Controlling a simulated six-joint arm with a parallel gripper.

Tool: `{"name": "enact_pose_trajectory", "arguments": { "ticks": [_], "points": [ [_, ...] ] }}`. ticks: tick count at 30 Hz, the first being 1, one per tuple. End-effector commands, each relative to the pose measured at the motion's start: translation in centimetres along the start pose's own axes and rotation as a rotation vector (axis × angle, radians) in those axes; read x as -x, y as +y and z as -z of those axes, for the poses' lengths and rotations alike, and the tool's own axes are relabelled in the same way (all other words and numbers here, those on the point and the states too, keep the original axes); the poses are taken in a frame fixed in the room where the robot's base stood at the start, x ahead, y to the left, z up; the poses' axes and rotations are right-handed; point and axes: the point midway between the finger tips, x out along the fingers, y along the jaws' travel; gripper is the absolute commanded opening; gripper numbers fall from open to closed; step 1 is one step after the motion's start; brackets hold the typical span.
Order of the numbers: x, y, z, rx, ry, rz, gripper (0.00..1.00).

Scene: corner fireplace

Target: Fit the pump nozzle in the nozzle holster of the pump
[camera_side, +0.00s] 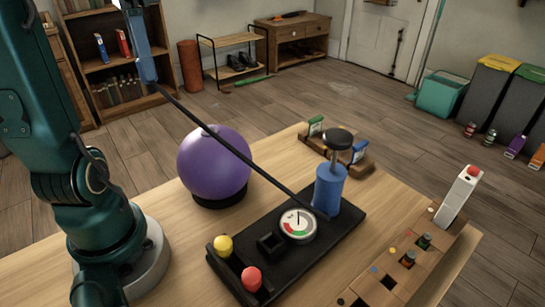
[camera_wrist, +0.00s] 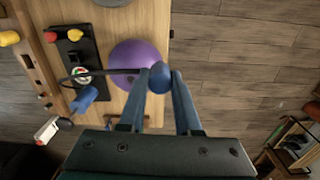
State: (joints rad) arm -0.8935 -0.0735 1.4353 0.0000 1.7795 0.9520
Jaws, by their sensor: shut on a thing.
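The pump has a blue cylinder (camera_side: 328,190) with a black handle knob and a round gauge (camera_side: 298,225) on a black base (camera_side: 318,258). A square, open black socket (camera_side: 270,244), which looks like the nozzle holster, stands on the base left of the gauge and appears empty. My gripper (camera_side: 147,72) is high above the table, left of and well away from the pump. In the wrist view its fingers (camera_wrist: 160,80) are shut on the blue, rounded pump nozzle (camera_wrist: 160,76). A black hose (camera_side: 228,147) runs from the nozzle down to the pump.
A purple ball (camera_side: 214,163) on a black ring stands between my arm and the pump. Yellow (camera_side: 223,246) and red (camera_side: 251,279) knobs stand at the base's left end. A wooden rack (camera_side: 399,265) is at right, a wooden holder (camera_side: 352,169) behind the pump.

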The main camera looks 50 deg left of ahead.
Motion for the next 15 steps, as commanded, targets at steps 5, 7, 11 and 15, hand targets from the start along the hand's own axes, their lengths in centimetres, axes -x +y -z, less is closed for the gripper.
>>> {"name": "enact_pose_trajectory", "arguments": {
  "ticks": [5,7,11,15],
  "points": [
    [1.0,-1.2,-1.3,0.004,0.000,0.000,0.00],
    [1.2,-1.5,-1.5,0.002,0.000,0.001,0.00],
    [1.3,-2.3,-1.5,-0.002,-0.001,-0.002,0.00],
    [0.0,-2.9,0.3,-0.070,-0.003,-0.006,0.00]
  ]
}}
